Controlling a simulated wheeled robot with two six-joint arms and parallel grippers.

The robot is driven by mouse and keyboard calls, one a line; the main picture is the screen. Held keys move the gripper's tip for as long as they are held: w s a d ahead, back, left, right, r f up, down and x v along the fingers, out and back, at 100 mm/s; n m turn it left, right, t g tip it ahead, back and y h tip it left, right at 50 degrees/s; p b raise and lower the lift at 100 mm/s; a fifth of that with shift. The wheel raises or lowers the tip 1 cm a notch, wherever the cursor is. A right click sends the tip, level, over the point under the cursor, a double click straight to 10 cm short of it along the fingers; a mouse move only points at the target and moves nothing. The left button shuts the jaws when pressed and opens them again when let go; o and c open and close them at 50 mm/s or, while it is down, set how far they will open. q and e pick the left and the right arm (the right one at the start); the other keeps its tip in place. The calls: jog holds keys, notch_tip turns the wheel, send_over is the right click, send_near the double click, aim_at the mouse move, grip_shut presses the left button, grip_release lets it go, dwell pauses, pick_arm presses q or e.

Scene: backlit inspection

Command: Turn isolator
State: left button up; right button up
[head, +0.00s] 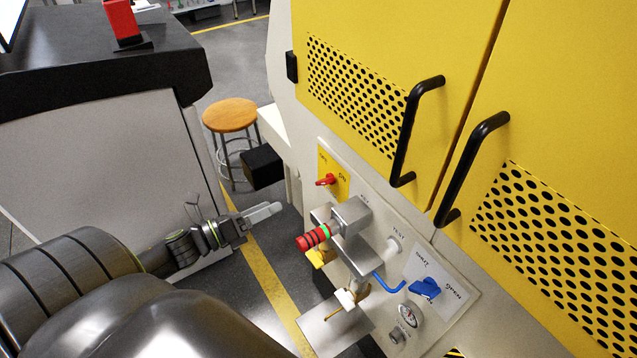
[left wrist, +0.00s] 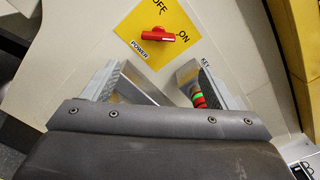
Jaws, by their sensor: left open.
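The isolator is a red rotary handle (head: 326,180) on a yellow plate (head: 335,167) at the upper left of the pale panel. In the left wrist view the handle (left wrist: 152,37) lies nearly level across the picture. OFF is printed above it, ON to its right and POWER below left. My left gripper (head: 265,212) is open and empty, left of and below the plate in the head view. In the left wrist view its fingers (left wrist: 150,78) point towards the plate, with the handle ahead of their tips and apart from them. My right gripper is not in view.
Below the isolator, a grey bracket (head: 350,216) and a red, green and black striped piece (head: 312,238) stick out. A blue handle (head: 425,289) and a gauge (head: 408,314) sit lower right. Black door handles (head: 415,130) project above. A stool (head: 230,115) stands behind.

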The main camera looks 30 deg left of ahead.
aim_at(320, 183)
pick_arm(q)
jog(key=p+x, duration=0.4)
jog(key=x, duration=0.9)
jog(key=shift+w, duration=0.4)
jog(key=shift+w+d, duration=0.2)
jog(key=shift+w, duration=0.25)
jog(key=shift+f, duration=0.1)
jog(key=shift+c, duration=0.8)
jog(key=c, duration=0.8)
jog(key=shift+c, duration=0.2)
